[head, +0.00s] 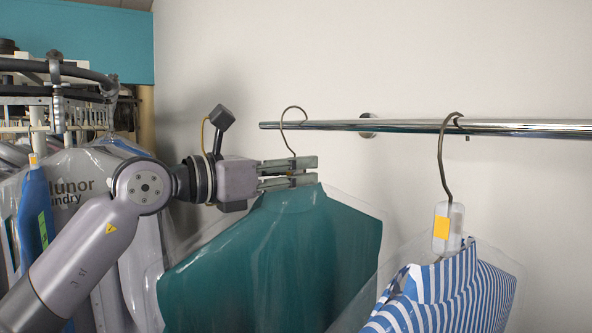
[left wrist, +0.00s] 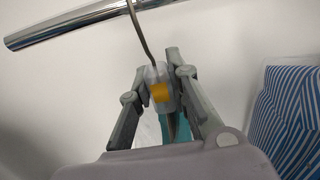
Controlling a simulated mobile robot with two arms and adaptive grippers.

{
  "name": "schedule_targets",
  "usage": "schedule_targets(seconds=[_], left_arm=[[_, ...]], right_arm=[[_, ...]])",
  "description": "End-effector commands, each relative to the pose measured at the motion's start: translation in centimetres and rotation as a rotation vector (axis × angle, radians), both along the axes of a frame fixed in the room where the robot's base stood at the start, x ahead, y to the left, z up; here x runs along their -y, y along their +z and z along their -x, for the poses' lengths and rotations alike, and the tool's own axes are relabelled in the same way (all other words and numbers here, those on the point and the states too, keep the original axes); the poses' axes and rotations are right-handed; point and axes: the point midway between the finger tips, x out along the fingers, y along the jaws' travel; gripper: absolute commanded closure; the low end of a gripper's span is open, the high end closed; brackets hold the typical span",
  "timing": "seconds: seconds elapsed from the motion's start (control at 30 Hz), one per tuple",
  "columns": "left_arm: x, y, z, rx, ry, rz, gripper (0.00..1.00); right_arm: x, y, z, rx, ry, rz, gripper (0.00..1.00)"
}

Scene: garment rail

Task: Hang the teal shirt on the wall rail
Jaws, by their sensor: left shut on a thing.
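The teal shirt (head: 270,262) hangs in a clear plastic cover below my left gripper (head: 300,172). The gripper is shut on the neck of its hanger, whose yellow tag (left wrist: 160,92) shows between the fingers in the left wrist view. The wire hanger hook (head: 293,108) rises above the fingers and overlaps the wall rail (head: 400,126) near its free left end. In the left wrist view the wire crosses in front of the rail (left wrist: 75,20); I cannot tell whether the hook bears on it. My right gripper is not in view.
A blue-and-white striped shirt (head: 440,295) hangs from the rail at right, beside the teal shirt; their covers come close. A wall bracket (head: 368,124) holds the rail between the two hooks. A rack of bagged garments (head: 75,180) stands at left.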

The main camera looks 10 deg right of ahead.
Motion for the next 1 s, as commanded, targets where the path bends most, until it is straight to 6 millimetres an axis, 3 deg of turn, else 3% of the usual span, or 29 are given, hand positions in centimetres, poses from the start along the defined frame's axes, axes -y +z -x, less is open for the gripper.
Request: schedule_targets(seconds=[0.8,0.83,1.0], left_arm=[[0.0,-1.3,0.0,0.001,0.000,0.003,1.00],[0.0,-1.3,0.0,0.001,0.000,0.003,0.81],[0.0,-1.3,0.0,0.001,0.000,0.002,0.70]], right_arm=[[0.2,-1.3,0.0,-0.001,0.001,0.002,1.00],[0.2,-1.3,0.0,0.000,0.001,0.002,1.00],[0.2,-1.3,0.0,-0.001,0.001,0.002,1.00]])
